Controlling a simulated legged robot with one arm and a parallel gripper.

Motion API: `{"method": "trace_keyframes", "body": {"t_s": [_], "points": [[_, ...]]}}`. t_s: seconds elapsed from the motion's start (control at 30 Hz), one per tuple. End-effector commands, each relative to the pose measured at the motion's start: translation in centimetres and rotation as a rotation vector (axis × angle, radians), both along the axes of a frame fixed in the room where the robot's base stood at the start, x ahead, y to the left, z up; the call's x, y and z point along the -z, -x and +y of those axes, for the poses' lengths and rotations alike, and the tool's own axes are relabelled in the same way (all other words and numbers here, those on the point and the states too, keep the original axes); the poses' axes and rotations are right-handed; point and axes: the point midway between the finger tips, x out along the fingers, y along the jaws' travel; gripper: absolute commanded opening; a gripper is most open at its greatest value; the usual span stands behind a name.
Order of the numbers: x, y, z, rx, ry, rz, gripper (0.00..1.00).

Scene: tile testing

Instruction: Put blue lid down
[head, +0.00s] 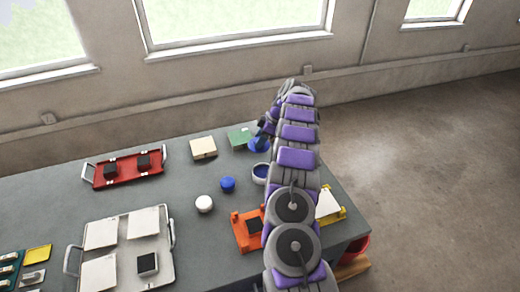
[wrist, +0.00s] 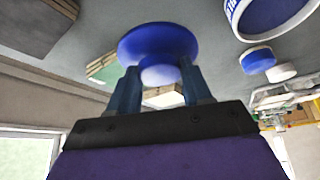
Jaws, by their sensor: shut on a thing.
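The blue lid (wrist: 150,42) is a round disc with a knob. In the wrist view my gripper (wrist: 160,78) is shut on the knob, one finger on either side. In the head view the lid (head: 256,146) shows at the far part of the table beside a green block, partly hidden by my gripper (head: 263,136). Whether the lid touches the table I cannot tell. A blue and white open container (head: 260,172) stands nearer on the table, partly hidden by my arm. It also shows in the wrist view (wrist: 272,22).
A green block (head: 238,137) and a tan block (head: 203,148) lie close left of the lid. A blue knob-like piece (head: 228,184) and a white one (head: 204,203) stand nearer. A red tray (head: 128,177), metal tray (head: 160,268) and orange holder (head: 240,232) occupy other spots.

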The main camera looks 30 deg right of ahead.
Motion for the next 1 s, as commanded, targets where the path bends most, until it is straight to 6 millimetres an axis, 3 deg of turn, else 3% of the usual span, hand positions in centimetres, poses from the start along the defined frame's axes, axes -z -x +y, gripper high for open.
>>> {"method": "trace_keyframes", "body": {"t_s": [0.3,0.67,0.7,0.93,1.0], "points": [[4.4,0.1,0.1,-0.001,-0.003,0.003,0.20],[4.9,0.0,0.0,0.000,-0.002,0.000,0.20],[4.9,0.0,0.0,0.000,-0.002,0.000,0.51],[4.8,0.0,0.0,0.000,-0.001,0.002,0.73],[4.8,0.0,0.0,0.000,-0.001,0.002,0.74]]}}
